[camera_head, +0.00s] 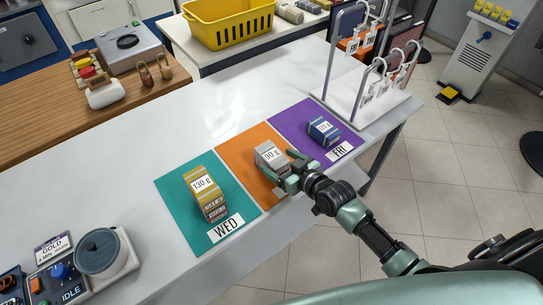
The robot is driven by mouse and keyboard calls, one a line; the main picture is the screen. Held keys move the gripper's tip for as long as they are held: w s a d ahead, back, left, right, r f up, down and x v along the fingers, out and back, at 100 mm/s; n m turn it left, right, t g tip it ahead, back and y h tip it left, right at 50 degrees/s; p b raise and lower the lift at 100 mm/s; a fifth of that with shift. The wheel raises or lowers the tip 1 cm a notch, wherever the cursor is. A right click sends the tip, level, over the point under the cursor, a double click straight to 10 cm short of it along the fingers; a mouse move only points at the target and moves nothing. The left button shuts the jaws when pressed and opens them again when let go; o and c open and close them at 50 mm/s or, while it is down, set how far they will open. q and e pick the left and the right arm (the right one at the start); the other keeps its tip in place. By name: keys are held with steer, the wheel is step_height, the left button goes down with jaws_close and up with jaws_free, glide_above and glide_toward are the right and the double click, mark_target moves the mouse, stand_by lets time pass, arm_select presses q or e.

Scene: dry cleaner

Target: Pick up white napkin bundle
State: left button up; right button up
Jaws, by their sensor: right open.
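The white napkin bundle (271,156), greyish with a "90 g" label, lies on the orange mat (238,151) at the table's front edge. My right gripper (278,168) is open at the bundle's near end, with its green fingers spread on either side of that end. The gripper hides part of the bundle and the mat's near part, and I cannot tell whether the fingers touch the bundle. My left gripper is not in view.
A yellow bundle (205,193) lies on the teal "WED" mat (178,188) to the left. A blue bundle (323,130) lies on the purple "FRI" mat (290,121) to the right. A tagged rack (352,97) stands beyond it. The white table (130,135) is clear behind the mats.

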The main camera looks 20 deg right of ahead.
mark_target(278, 161)
steer(key=x, duration=0.3)
steer(key=shift+w, duration=0.1)
steer(key=shift+c, duration=0.3)
steer(key=c, duration=1.4)
steer(key=shift+c, duration=0.2)
